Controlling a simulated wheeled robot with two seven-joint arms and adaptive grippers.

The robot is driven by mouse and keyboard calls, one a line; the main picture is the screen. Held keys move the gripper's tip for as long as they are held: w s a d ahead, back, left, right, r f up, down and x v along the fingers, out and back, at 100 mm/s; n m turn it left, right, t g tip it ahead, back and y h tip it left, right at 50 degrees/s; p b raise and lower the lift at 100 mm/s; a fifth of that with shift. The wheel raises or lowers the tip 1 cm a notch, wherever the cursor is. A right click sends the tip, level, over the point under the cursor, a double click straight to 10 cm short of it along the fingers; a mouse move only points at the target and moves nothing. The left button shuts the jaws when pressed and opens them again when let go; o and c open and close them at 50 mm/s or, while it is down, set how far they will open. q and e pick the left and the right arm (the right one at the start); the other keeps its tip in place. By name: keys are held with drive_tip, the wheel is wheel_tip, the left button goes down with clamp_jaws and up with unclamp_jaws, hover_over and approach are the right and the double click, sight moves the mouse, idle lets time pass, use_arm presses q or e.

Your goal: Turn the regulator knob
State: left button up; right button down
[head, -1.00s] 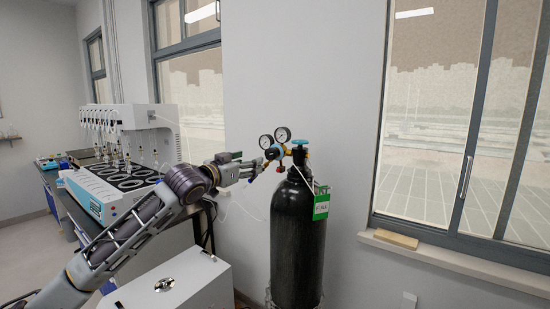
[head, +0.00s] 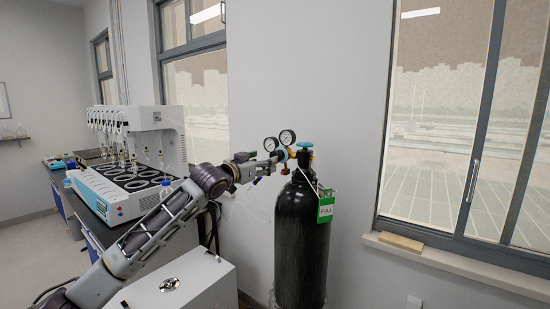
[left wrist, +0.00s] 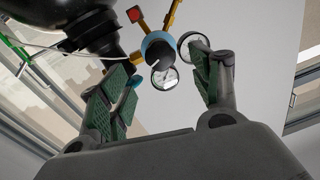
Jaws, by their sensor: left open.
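The gas regulator has two round gauges (head: 279,140) and sits at the top of a black gas cylinder (head: 302,240). Its blue and black knob (left wrist: 158,46) faces the left wrist camera. In the head view the knob (head: 281,153) is small and partly hidden by my left gripper (head: 272,162). In the left wrist view my left gripper (left wrist: 167,70) is open, with green-padded fingers. The knob appears between and beyond the fingertips; I cannot tell whether they touch it. A teal valve handwheel (head: 305,145) tops the cylinder. My right gripper is not in view.
A multi-position distiller (head: 125,160) stands on a dark bench at left. A white box (head: 180,285) stands below my left arm. A green tag (head: 326,208) hangs on the cylinder. The wall and a window sill (head: 440,257) lie behind and right.

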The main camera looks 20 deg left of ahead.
use_arm(q)
drive_tip(key=p+x, duration=0.1)
drive_tip(key=x, duration=0.7)
drive_tip(key=shift+w, duration=0.1)
drive_tip(key=shift+d, duration=0.1)
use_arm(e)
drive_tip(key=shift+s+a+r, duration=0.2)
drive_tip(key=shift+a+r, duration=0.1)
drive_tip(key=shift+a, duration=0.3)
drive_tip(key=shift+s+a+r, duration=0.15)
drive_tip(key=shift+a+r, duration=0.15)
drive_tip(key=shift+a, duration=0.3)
use_arm(q)
drive_tip(key=shift+f, duration=0.1)
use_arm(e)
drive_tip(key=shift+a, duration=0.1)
use_arm(q)
drive_tip(key=c, duration=1)
